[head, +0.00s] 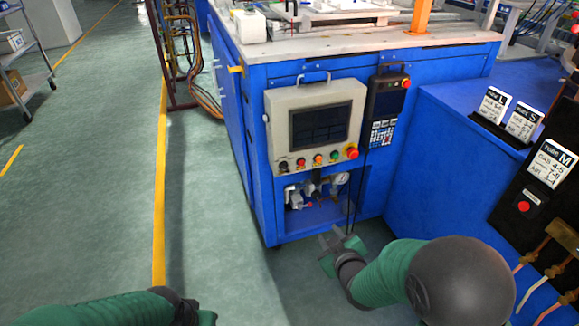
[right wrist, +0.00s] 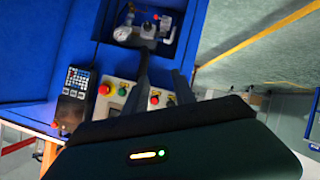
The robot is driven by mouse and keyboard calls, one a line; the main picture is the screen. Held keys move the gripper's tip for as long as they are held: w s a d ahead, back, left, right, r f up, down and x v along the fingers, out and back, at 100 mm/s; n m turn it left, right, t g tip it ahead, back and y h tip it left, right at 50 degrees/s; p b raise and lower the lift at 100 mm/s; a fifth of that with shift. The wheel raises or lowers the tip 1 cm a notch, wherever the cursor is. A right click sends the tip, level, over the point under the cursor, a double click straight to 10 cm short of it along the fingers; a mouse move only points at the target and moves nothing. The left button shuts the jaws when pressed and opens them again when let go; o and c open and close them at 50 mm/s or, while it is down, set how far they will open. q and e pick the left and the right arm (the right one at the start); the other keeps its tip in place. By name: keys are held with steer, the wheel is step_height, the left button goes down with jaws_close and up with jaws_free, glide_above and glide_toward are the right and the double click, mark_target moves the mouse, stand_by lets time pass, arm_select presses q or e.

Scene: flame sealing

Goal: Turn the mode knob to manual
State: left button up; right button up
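The grey control panel (head: 277,106) is on the front of the blue machine. Below its dark screen is a row of controls: a black knob (head: 284,166) at the far left, then small coloured buttons and a large red button (head: 352,152) at the right. I cannot read which control is the mode knob or its setting. My right gripper (head: 333,236) is low in front of the machine, below the panel, open and empty. In the right wrist view, the panel's buttons show upside down beyond its dark fingers (right wrist: 160,68). My left arm shows at the bottom left; its fingers are not visible.
A handheld keypad (head: 384,132) hangs right of the panel. An open bay with a gauge (head: 335,180) and valves lies below the panel. A blue cabinet with labelled cards (head: 553,163) stands at the right.

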steer(key=w+a+r+n+t+y, duration=0.1)
steer(key=w+a+r+n+t, duration=0.1)
steer(key=w+a, duration=0.15)
steer(key=n+t+y+b, duration=0.2)
steer(key=n+t+b, duration=0.1)
steer(key=b, duration=0.3)
glide_toward(286, 171)
steer(key=x, duration=0.8)
steer(key=shift+w, duration=0.25)
jaws_close()
steer(key=shift+a+f, duration=0.1)
